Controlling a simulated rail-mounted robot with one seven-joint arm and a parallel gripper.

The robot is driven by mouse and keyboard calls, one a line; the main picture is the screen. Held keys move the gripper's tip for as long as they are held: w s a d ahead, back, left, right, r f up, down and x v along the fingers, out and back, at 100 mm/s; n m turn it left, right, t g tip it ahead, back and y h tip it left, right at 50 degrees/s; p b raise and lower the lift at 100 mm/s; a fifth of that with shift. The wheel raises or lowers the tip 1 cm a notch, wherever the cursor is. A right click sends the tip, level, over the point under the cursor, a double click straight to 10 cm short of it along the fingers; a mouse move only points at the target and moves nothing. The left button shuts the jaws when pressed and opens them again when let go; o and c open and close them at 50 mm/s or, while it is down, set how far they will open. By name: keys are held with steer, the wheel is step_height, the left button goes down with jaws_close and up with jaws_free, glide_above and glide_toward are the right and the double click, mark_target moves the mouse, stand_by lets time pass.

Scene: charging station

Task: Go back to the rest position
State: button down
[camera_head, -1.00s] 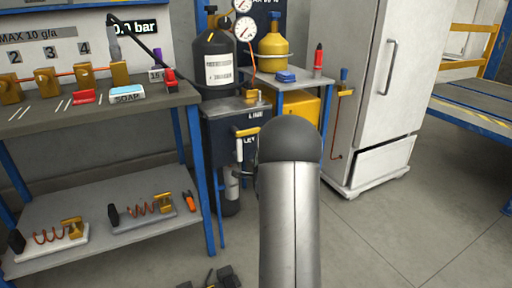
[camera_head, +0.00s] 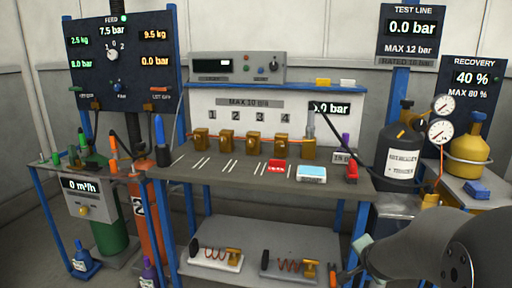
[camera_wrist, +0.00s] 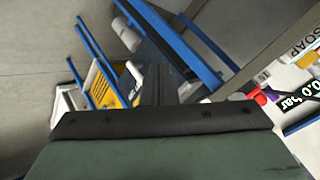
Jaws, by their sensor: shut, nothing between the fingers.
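My gripper (camera_wrist: 156,88) shows in the wrist view as a dark plate with its narrow fingers together in the middle. It is shut and empty. In that view a workbench with blue legs, seen tilted, lies beyond the fingers. In the head view my grey arm comes in at the lower right, in front of the bench's right end; I cannot make out the fingertips there.
A grey gas cylinder (camera_head: 398,165) and yellow cylinder (camera_head: 468,145) stand right. A flow-meter stand (camera_head: 88,205) is left. Open floor shows in the wrist view (camera_wrist: 40,50).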

steer(key=s+a+r+n+g+y+p, duration=0.1)
steer(key=s+a+r+n+g+p, duration=0.2)
steer(key=s, duration=0.5)
steer(key=s+a+r+n+g+y+p, duration=0.1)
steer(key=s+a+r+n+g+p, duration=0.1)
steer(key=s+a+r+n+p, duration=0.4)
steer(key=s+a+r+n+g+y+p, duration=0.1)
steer(key=s+a+r+n+g+p, duration=0.2)
steer(key=s+a+r, duration=0.5)
steer(key=s+n+p, duration=0.1)
steer(key=s+p, duration=0.1)
steer(key=s, duration=0.1)
steer(key=shift+s+a+n+g+p, duration=0.15)
steer(key=shift+s+n+g+p, duration=0.15)
steer(key=shift+p, duration=0.1)
steer(key=shift+r, duration=0.1)
